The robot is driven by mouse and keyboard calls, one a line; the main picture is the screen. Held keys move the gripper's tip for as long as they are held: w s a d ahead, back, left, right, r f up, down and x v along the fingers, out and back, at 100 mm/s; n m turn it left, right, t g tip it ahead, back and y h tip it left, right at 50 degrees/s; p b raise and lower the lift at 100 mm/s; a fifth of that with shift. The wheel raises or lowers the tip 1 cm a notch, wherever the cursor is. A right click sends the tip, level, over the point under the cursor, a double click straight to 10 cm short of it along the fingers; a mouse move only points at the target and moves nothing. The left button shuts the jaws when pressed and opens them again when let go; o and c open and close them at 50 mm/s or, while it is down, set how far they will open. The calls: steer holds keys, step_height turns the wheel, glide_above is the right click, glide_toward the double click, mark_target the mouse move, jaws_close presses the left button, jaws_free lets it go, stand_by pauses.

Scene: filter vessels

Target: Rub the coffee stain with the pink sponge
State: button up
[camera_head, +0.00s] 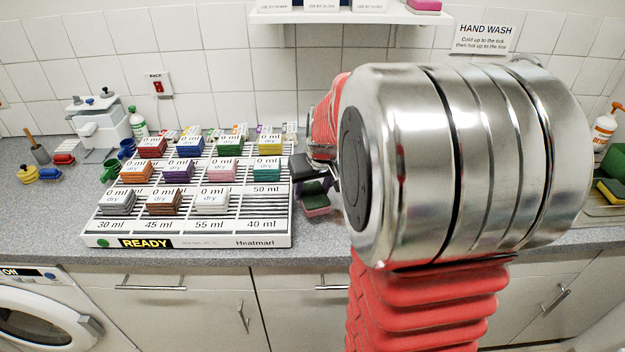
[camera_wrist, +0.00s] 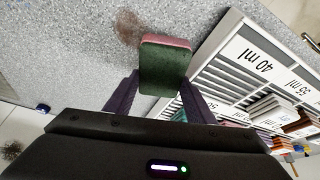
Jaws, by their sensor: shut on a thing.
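The pink sponge (camera_wrist: 165,68) has a dark green scouring face and a pink edge. My gripper (camera_wrist: 158,92) is shut on it, one dark purple finger on each side. In the head view the sponge (camera_head: 316,204) hangs below my gripper (camera_head: 314,186), just right of the rack's right end. The coffee stain (camera_wrist: 129,27) is a faint brown patch on the speckled counter, just above and left of the sponge in the wrist view. I cannot tell whether the sponge touches the counter. My arm hides part of the counter in the head view, and the stain does not show there.
A white slatted rack (camera_head: 190,241) with several coloured blocks and ml labels stands close beside the sponge. A white and grey machine (camera_head: 100,125) and small bottles are at the left. A spray bottle (camera_head: 606,128) and another sponge (camera_head: 612,190) are at the right by the sink.

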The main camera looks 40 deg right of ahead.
steer(key=shift+d+r, duration=0.1)
steer(key=shift+r, duration=1.3)
steer(key=shift+s, duration=0.15)
